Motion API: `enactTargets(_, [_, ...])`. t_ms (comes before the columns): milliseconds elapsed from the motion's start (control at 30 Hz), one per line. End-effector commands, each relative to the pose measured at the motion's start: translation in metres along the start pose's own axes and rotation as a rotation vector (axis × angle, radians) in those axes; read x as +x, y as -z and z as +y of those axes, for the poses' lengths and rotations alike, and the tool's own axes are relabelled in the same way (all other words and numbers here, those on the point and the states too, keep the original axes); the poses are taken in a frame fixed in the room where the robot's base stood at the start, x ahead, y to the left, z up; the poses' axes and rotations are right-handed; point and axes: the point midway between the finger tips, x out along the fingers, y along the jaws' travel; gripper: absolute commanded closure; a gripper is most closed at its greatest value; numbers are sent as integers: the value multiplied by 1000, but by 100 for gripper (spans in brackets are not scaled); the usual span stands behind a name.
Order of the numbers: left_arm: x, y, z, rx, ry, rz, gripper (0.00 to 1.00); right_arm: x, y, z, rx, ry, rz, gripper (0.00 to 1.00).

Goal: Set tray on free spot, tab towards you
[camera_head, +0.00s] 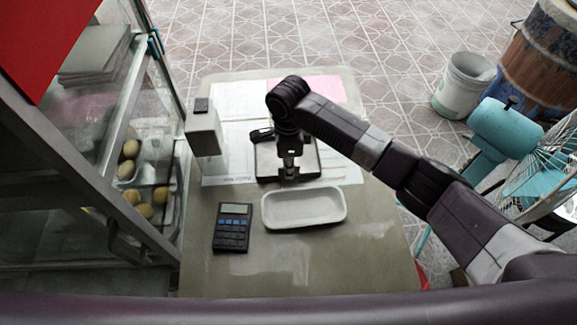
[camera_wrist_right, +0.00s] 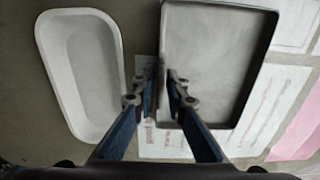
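The tray is shallow and grey with a dark rim (camera_wrist_right: 222,4). In the head view the tray (camera_head: 309,168) is at the middle of the table, over white papers. My right gripper (camera_wrist_right: 163,78) is at the tray's near edge. Its fingertips are close together, one on each side of the rim, and look shut on it. In the head view my right gripper (camera_head: 290,172) points down and covers part of the tray. No tab can be made out; the fingers hide part of the edge. I cannot tell whether the tray rests on the papers. My left gripper is out of view.
A white oblong dish (camera_head: 304,207) lies just nearer than the tray, with a calculator (camera_head: 232,227) left of it. A pale box (camera_head: 205,131) stands at the table's left edge. A glass cabinet (camera_head: 110,170) borders the left side. The table's front right (camera_head: 375,265) is clear.

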Motion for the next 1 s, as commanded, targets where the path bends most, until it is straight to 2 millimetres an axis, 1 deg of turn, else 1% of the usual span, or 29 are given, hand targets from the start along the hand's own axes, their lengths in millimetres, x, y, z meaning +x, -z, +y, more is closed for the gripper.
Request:
enactTargets(33, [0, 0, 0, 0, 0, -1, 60, 0, 0, 0, 0, 0, 0, 80])
enactTargets(67, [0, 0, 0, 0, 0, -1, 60, 0, 0, 0, 0, 0, 0, 77])
enactTargets(333, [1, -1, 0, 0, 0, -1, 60, -1, 0, 0, 0, 1, 1, 77])
enactTargets(467, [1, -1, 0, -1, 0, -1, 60, -11, 0, 0, -1, 1, -1, 77])
enactTargets(567, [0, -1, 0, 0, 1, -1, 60, -28, -1, -1, -2, 3, -2, 77])
enactTargets(800, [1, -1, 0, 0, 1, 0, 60, -80, -1, -1, -1, 3, -3, 77])
enactTargets(900, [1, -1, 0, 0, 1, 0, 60, -98, -1, -1, -1, 3, -2, 77])
enactTargets(1000, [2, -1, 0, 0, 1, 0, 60, -111, -1, -1, 0, 1, -2, 77])
